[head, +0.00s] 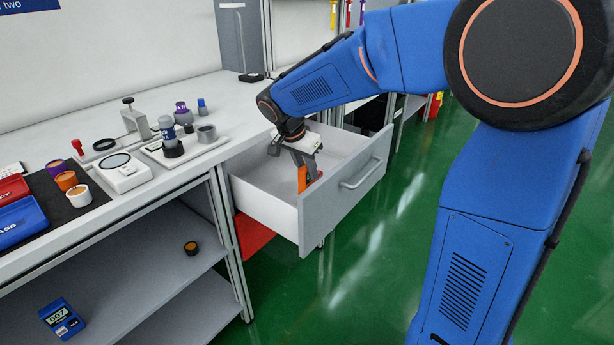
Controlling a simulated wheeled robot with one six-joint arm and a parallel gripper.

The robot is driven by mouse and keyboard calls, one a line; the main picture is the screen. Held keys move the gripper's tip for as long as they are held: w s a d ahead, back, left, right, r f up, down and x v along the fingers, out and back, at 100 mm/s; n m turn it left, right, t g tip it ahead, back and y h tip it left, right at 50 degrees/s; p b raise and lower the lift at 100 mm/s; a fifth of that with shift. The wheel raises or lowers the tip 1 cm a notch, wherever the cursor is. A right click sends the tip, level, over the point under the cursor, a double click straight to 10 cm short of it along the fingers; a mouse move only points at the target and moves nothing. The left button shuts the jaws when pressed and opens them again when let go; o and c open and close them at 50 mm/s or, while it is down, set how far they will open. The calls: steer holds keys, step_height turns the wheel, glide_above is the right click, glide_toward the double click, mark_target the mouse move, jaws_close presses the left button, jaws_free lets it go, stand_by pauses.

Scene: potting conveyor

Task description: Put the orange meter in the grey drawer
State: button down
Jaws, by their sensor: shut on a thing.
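The grey drawer (347,208) is pulled out from under the bench, its white inside showing and its handle facing right. My gripper (307,177) points down into the open drawer. It is shut on the orange meter (302,180), of which only a narrow upright orange part shows between and beside the fingers. The meter is inside the drawer's outline, near the front panel. I cannot tell whether its lower end touches the drawer floor.
The white bench (190,92) carries a scale (122,172), small jars and weights. A red bin (252,236) shows below the drawer. Green floor lies clear to the right.

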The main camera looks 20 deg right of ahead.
steer(key=shift+f, duration=1.2)
steer(key=c, duration=1.5)
jaws_free()
steer(key=shift+f, duration=0.1)
steer(key=v, duration=1.2)
steer(key=shift+d+r, duration=0.15)
steer(key=shift+r, duration=0.05)
